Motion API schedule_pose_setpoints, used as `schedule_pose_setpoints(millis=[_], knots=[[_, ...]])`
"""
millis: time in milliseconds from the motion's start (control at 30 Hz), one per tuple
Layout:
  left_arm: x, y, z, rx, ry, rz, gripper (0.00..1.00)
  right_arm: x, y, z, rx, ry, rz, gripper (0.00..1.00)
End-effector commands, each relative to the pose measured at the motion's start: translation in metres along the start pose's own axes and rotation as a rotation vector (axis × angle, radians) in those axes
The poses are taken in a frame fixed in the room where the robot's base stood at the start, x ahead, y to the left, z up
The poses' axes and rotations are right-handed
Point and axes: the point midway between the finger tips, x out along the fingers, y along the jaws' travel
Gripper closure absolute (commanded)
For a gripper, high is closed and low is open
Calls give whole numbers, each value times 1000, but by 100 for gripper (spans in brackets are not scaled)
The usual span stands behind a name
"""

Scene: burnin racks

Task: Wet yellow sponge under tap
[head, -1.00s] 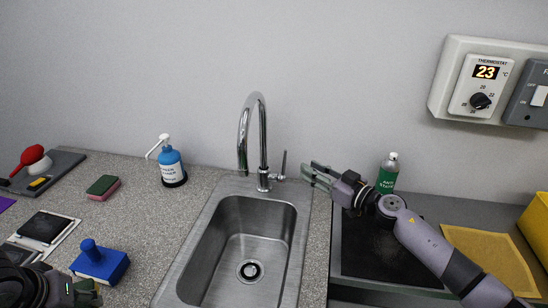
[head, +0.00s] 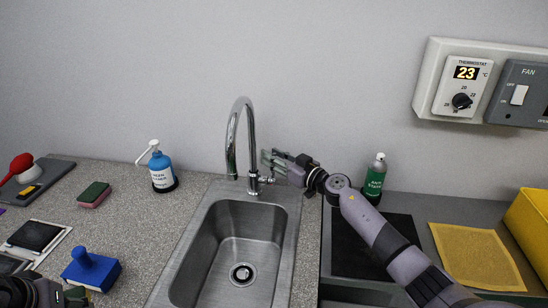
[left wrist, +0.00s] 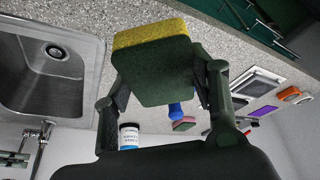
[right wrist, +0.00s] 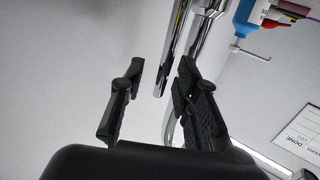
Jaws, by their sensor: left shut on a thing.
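The yellow sponge (left wrist: 150,35) with a dark green scouring side is clamped in my left gripper (left wrist: 160,85), as the left wrist view shows. In the head view, only part of my left gripper (head: 75,297) shows at the lower left edge; the sponge is out of that view. The chrome tap (head: 238,140) arches over the steel sink (head: 208,215); no water is visible. My right gripper (head: 270,168) is beside the tap's lever (head: 266,180), fingers pointing left. In the right wrist view its fingers (right wrist: 160,78) are apart, with the chrome tap (right wrist: 182,45) just beyond them.
A blue pump bottle (head: 162,170), a green-and-pink sponge (head: 95,194) and a blue-handled block (head: 92,268) stand left of the sink. A green spray can (head: 375,180) stands behind my right arm. A yellow cloth (head: 478,257) lies at the right.

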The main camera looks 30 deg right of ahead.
Motion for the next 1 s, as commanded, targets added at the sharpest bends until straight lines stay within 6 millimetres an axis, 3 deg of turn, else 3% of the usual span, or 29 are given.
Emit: schedule_pose_setpoints(millis=[267, 700, 1000], knots=[[0, 0, 0, 0, 0, 0, 69, 1, 0, 0, 0, 0, -1, 71], [0, 0, 0, 0, 0, 0, 69, 1, 0, 0, 0, 0, 0, 100], [0, 0, 0, 0, 0, 0, 69, 1, 0, 0, 0, 0, 0, 100]])
